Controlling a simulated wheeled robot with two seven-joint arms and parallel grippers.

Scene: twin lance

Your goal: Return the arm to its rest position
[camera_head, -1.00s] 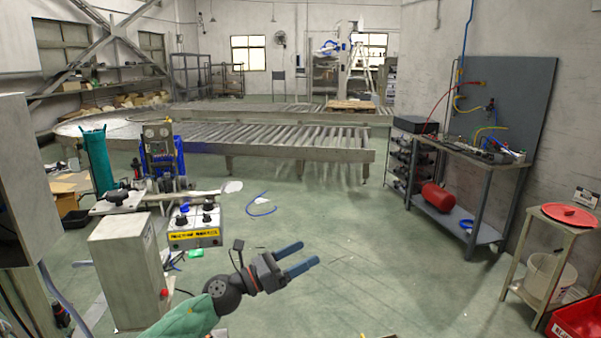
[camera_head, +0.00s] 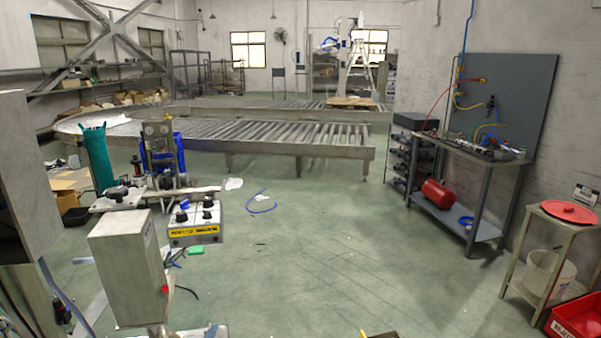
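Neither of my arms shows in the head view now, and both grippers are out of the picture. The floor (camera_head: 330,270) where an arm was visible before is clear. A control box with black knobs and a yellow label (camera_head: 195,222) stands at the left. It sits beside a grey cabinet (camera_head: 130,270) with a red button on its side.
A roller conveyor (camera_head: 270,138) runs across the back. A workbench (camera_head: 470,150) with a red cylinder (camera_head: 439,196) on its lower shelf stands at the right. A small stand with a red lid (camera_head: 569,212) and a red bin (camera_head: 578,322) are at the right edge. The middle floor is open.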

